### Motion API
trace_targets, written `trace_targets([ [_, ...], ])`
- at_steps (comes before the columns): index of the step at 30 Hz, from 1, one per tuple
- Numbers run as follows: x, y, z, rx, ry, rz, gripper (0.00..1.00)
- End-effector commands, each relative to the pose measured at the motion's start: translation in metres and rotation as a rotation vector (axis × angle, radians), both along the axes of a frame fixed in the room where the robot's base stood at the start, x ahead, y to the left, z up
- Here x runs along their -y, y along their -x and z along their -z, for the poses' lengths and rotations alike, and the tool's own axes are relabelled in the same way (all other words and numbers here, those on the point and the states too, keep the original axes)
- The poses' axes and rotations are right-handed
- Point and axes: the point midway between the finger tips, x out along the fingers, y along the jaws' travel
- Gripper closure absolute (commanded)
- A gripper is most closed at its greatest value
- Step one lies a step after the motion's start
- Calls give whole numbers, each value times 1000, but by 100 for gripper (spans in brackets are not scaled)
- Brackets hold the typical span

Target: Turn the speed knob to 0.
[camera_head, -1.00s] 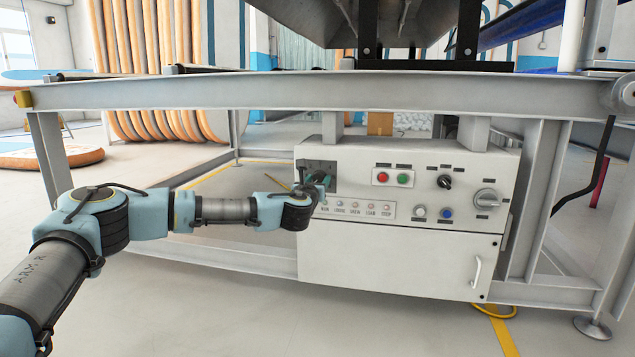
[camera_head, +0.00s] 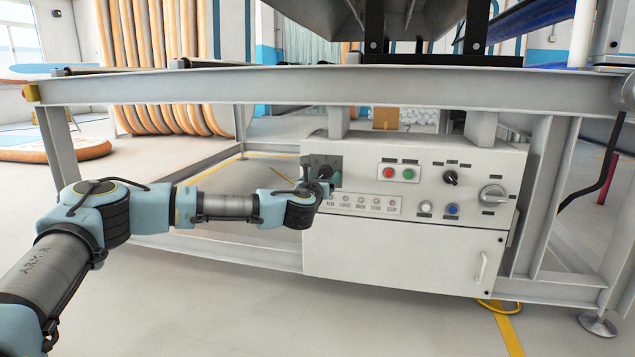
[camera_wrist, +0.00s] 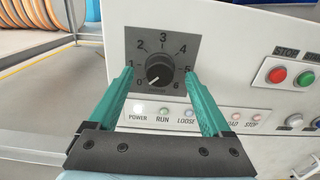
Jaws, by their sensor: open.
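The speed knob (camera_wrist: 159,70) is black and round, on a dark dial plate (camera_wrist: 163,44) numbered 0 to 6. In the wrist view a small pale mark seems to lie on its lower left side, towards 0, but it is too small to be sure. My gripper (camera_wrist: 159,74) is open, its teal fingers on the left and right of the knob with a gap on each side. In the head view the plate (camera_head: 318,160) is at the panel's upper left, and my gripper (camera_head: 324,182) is in front of it, partly hidden by my wrist.
The white control panel (camera_head: 400,155) also bears a red button (camera_head: 388,173), a green button (camera_head: 408,174), a black selector (camera_head: 450,177) and a big grey rotary switch (camera_head: 492,195). Small indicator lamps (camera_head: 360,201) sit below the dial. A grey frame beam (camera_head: 300,87) runs above.

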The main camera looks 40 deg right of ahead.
Motion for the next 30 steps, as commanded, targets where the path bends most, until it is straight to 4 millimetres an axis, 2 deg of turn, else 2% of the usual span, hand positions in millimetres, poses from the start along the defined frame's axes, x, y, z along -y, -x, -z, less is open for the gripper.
trace_targets([
  [9,-52,33,-3,-3,-1,1,17],
  [13,-68,42,-2,-3,-1,0,17],
  [18,-77,49,-1,-3,-1,-1,17],
  [30,-78,49,0,-2,0,-1,17],
])
